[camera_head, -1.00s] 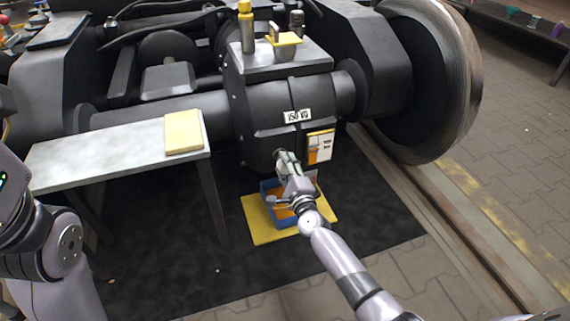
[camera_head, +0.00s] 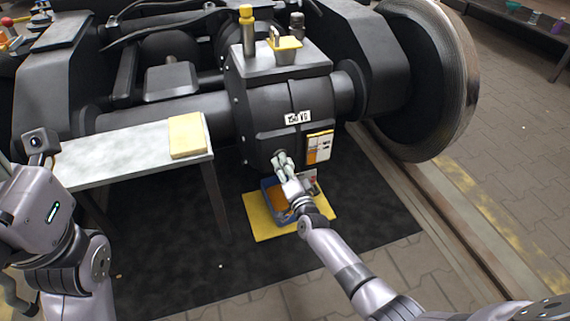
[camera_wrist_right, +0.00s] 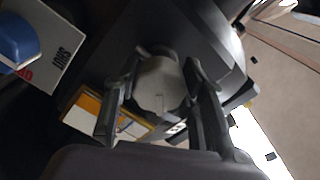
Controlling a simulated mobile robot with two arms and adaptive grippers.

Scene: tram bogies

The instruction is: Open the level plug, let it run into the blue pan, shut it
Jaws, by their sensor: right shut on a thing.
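The level plug (camera_wrist_right: 158,85) shows in the right wrist view as a round grey knob between my right gripper's (camera_wrist_right: 160,92) fingers, which are shut on it. In the head view my right gripper (camera_head: 282,161) reaches the lower front of the dark gearbox (camera_head: 285,105) and hides the plug. The blue pan (camera_head: 266,193) stands below on a yellow mat (camera_head: 262,226). Its inside looks orange-brown; my right wrist covers part of it. No stream of liquid can be made out. My left arm is at the left edge; its fingers do not show.
A pale bench (camera_head: 120,157) with a yellow pad (camera_head: 187,135) stands left of the gearbox. A yellow-capped bottle (camera_head: 247,35) and a yellow-topped container (camera_head: 285,48) stand on top. A large wheel (camera_head: 455,90) is at the right.

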